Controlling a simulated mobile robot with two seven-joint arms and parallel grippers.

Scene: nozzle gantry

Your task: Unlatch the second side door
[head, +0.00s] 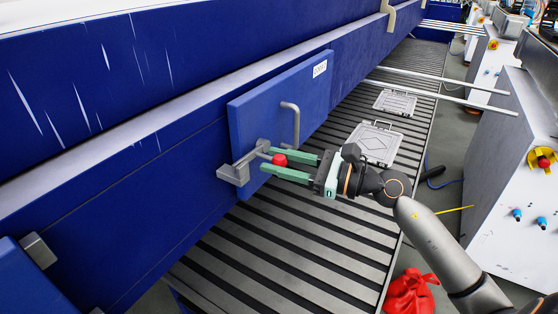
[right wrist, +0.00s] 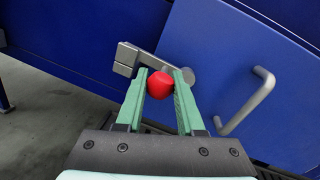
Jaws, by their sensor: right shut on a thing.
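The blue side door (head: 306,100) with a white label sits on the long blue gantry wall. It carries a grey bar handle (head: 294,118), also in the right wrist view (right wrist: 250,100). A grey latch (head: 236,172) with a red knob (head: 279,160) is at the door's lower left edge. The latch also shows in the right wrist view (right wrist: 126,58). My right gripper (head: 268,161) comes from the right, its green fingers shut on the red knob (right wrist: 160,85), one on each side. My left gripper is not in view.
A slatted grey conveyor floor (head: 290,235) runs below the door. Two metal plates or cases (head: 374,144) lie on it. Grey control cabinets (head: 515,150) stand at the right, and a red bag (head: 410,293) lies at the bottom. Another blue panel (head: 30,285) is at lower left.

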